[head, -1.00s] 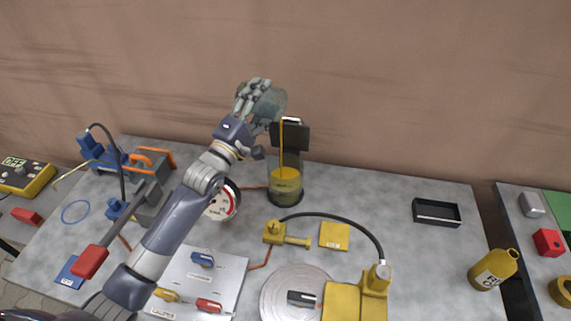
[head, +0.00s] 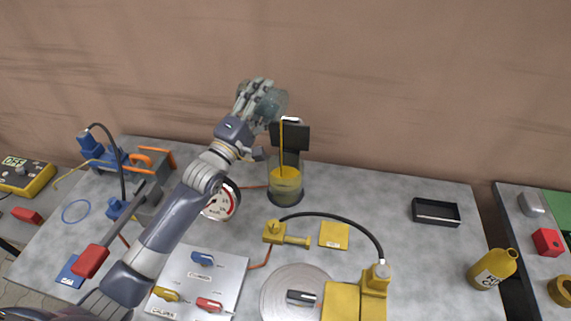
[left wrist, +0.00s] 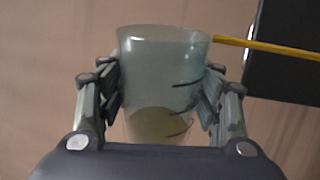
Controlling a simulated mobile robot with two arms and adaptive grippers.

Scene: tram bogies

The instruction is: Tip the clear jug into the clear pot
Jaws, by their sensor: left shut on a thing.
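The clear jug (head: 273,103) is held tilted by my left gripper (head: 256,100), above the table near the back wall. In the left wrist view the jug (left wrist: 165,75) sits between the two fingers (left wrist: 163,95), which press on its sides. Some yellowish liquid shows low in the jug. A thin yellow stream (head: 282,145) runs from the jug's mouth down into the clear pot (head: 285,190). The pot stands upright on the table with yellow liquid in it. My right gripper is not in view.
A black panel (head: 297,136) stands behind the pot. A round gauge (head: 222,203) lies left of the pot, and a yellow fitting with a black hose (head: 340,220) is in front. A black tray (head: 436,212) and a yellow bottle (head: 492,269) are at the right.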

